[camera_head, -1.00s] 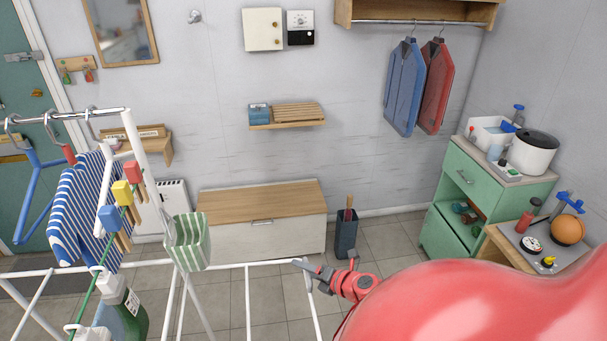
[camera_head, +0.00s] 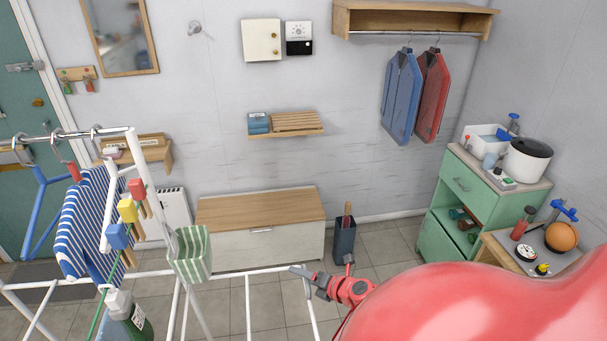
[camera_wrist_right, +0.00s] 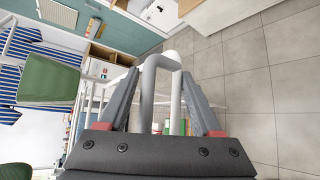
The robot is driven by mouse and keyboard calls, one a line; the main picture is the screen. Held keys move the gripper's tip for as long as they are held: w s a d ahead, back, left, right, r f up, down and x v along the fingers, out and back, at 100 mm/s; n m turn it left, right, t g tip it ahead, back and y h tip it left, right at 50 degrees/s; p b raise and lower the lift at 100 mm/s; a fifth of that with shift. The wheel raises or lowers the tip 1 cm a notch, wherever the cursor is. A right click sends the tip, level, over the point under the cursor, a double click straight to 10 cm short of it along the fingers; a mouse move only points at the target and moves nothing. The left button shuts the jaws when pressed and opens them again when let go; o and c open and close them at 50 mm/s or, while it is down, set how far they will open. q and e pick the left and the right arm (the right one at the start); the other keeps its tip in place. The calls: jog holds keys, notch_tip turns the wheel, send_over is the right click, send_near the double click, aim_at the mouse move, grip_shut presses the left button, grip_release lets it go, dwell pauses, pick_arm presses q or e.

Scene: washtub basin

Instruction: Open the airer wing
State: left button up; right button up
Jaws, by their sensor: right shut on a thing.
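The white airer (camera_head: 140,185) stands at the left in the head view, with a tall white post and a lower frame of thin white bars. A wing bar (camera_head: 240,271) runs across to the right, and its end corner is at my right gripper (camera_head: 306,276). In the right wrist view, my right gripper (camera_wrist_right: 165,85) is shut on the white tube of the wing (camera_wrist_right: 150,75), which bends between the two grey fingers. My left gripper is not in view.
A green bottle (camera_head: 136,318) stands below. A low bench (camera_head: 265,240) and a dark bin (camera_head: 344,240) stand behind; tiled floor lies between.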

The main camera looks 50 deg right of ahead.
jog(key=shift+r, duration=0.15)
jog(key=shift+s+d+r, duration=0.1)
jog(key=shift+s, duration=0.15)
jog(key=p+v, duration=0.2)
jog(key=v, duration=1.4)
jog(key=shift+s, duration=0.35)
jog(key=shift+s, duration=0.1)
